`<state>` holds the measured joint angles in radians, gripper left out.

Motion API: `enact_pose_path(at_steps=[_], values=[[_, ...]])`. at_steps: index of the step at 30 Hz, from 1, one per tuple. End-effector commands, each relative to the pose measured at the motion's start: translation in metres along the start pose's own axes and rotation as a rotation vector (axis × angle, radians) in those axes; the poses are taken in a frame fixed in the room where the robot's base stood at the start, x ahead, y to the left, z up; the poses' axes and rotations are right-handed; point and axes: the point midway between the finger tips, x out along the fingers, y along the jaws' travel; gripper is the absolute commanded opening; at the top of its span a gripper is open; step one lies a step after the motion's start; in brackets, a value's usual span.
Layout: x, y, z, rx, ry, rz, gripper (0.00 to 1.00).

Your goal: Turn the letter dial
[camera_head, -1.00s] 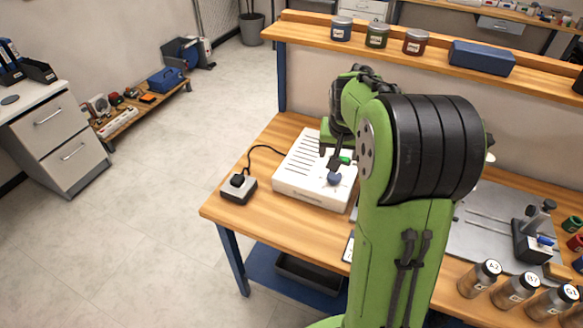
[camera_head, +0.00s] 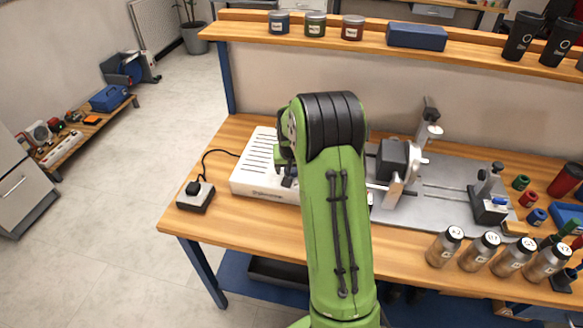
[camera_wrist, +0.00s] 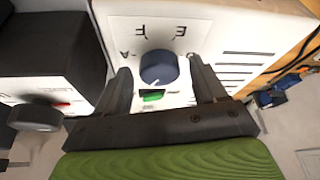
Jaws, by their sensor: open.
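The letter dial (camera_wrist: 158,68) is a dark blue round knob on the white control box (camera_wrist: 215,30). Letters, among them E, F and A, are printed around it in the wrist view. My gripper (camera_wrist: 161,72) is open, with one dark finger on each side of the dial; I cannot tell whether either finger touches it. A green button (camera_wrist: 152,95) lies just below the dial, between the fingers. In the head view the white box (camera_head: 250,182) stands on the bench, and my green arm hides the dial and most of the gripper.
A small switch box (camera_head: 195,197) with a cable stands left of the white box. Right of my arm are the marker's dark head (camera_head: 392,158), its grey baseplate (camera_head: 440,212) and a clamp (camera_head: 489,200). Several labelled bottles (camera_head: 478,250) stand along the front edge.

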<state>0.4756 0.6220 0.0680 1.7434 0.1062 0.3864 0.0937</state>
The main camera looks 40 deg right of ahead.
Motion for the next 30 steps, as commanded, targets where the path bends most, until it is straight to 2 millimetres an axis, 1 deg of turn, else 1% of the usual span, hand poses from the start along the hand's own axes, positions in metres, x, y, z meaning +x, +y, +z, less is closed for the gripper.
enact_pose_path(at_steps=[4,12,15,23,30], values=[[-0.0008,-0.0001,-0.0004,0.000,0.001,0.000,0.71],[-0.0010,-0.0002,-0.0003,0.000,0.000,0.000,0.29],[-0.0011,-0.0002,-0.0002,0.000,0.000,0.000,0.16],[-0.0011,-0.0012,-0.0002,0.025,0.000,0.010,0.16],[-0.0009,-0.0026,-0.0004,0.140,0.001,0.058,0.16]])
